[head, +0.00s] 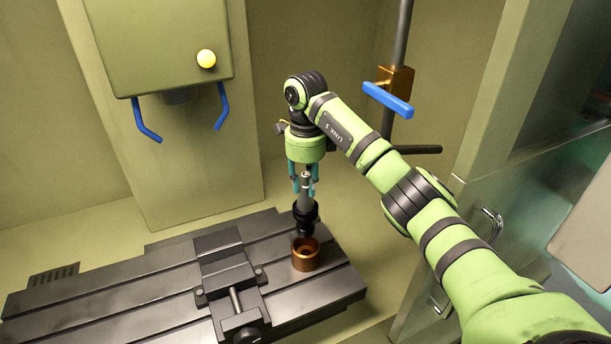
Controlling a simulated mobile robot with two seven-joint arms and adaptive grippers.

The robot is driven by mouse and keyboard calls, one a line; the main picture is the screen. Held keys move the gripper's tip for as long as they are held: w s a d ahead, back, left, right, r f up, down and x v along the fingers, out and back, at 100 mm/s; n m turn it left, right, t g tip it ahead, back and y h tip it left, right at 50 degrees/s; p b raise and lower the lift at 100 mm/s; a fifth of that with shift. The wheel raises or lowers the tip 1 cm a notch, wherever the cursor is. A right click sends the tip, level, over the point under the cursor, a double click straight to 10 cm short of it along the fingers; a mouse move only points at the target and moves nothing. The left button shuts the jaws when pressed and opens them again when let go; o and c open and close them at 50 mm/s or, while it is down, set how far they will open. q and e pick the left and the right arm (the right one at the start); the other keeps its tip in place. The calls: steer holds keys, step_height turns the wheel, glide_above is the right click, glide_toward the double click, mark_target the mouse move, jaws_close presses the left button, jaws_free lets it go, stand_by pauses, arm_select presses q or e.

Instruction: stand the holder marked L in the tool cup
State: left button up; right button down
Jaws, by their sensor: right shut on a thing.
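My right gripper (304,186) points down with its teal fingers shut on a tool holder. The holder (305,211) has a grey upper shank and a wide black collar with a narrower black lower end. It hangs upright. No L mark on it is readable at this size. The copper-brown tool cup (305,257) stands on the right part of the slotted machine table. The holder's lower end is at the cup's rim in the picture; I cannot tell whether it is inside or just above and behind the opening. My left gripper is not in view.
A dark vise (226,270) is fixed on the machine table (130,289) left of the cup. The machine head (155,45) with blue levers hangs above left. A post with a blue-handled valve (388,100) stands behind my arm. A glass door (470,215) is at right.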

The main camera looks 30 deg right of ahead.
mark_target(305, 209)
steer(key=shift+f, duration=1.95)
arm_select(q)
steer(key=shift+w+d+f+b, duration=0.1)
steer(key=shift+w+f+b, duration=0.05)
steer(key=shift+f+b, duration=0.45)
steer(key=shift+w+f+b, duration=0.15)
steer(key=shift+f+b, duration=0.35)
steer(key=shift+b, duration=0.05)
arm_select(e)
steer(key=shift+f, duration=1.8)
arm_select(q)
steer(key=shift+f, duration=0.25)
arm_select(e)
steer(key=shift+a+f, duration=0.1)
steer(key=shift+f, duration=0.15)
steer(key=c, duration=1.3)
jaws_free()
steer(key=shift+s+f, duration=0.1)
